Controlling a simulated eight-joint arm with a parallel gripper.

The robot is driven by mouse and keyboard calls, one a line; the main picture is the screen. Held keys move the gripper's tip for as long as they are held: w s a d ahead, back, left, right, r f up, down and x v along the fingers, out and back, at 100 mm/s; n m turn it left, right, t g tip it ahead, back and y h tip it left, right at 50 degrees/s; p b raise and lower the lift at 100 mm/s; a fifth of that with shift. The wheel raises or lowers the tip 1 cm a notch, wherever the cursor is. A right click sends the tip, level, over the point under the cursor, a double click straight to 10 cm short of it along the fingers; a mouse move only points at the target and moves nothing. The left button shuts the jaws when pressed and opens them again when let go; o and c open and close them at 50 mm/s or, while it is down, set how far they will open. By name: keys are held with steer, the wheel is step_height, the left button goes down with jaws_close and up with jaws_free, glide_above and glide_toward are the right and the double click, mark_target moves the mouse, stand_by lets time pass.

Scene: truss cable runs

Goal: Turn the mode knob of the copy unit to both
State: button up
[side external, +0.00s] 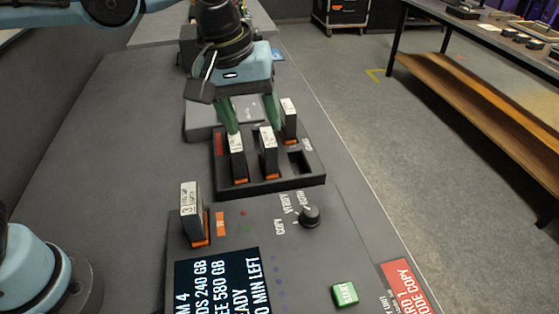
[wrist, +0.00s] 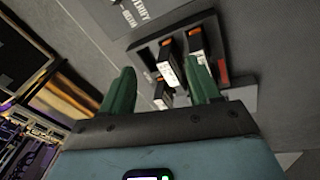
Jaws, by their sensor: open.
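The copy unit (side external: 260,220) is a dark grey panel in the lower middle of the side view. Its black round mode knob (side external: 309,216) sits near the panel's right side, with COPY, VERIFY and a third, hard-to-read label around its left and far side. I cannot tell which label it points to. My gripper (side external: 252,122) is open and empty, its green fingers above the card tray (side external: 310,180), beyond the knob.
Several white-labelled cards, including one (side external: 268,150), stand upright in the tray; its right front slot looks empty. Another card (side external: 191,212) stands at the unit's left. A lit screen (side external: 220,280) and green START button (side external: 345,293) are nearer. Space above the knob is clear.

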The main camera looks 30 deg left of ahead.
mark_target(311, 210)
steer(key=d+f+n+g+y, duration=0.1)
steer(key=d+n+g, duration=0.15)
steer(key=d, duration=0.95)
steer(key=shift+n, duration=0.35)
steer(key=f, duration=1.2)
steer(key=shift+s+a, duration=0.1)
steer(key=shift+s, duration=0.25)
steer(key=c, duration=1)
steer(key=shift+c, duration=0.2)
steer(key=shift+m, duration=0.4)
steer(key=m, duration=0.8)
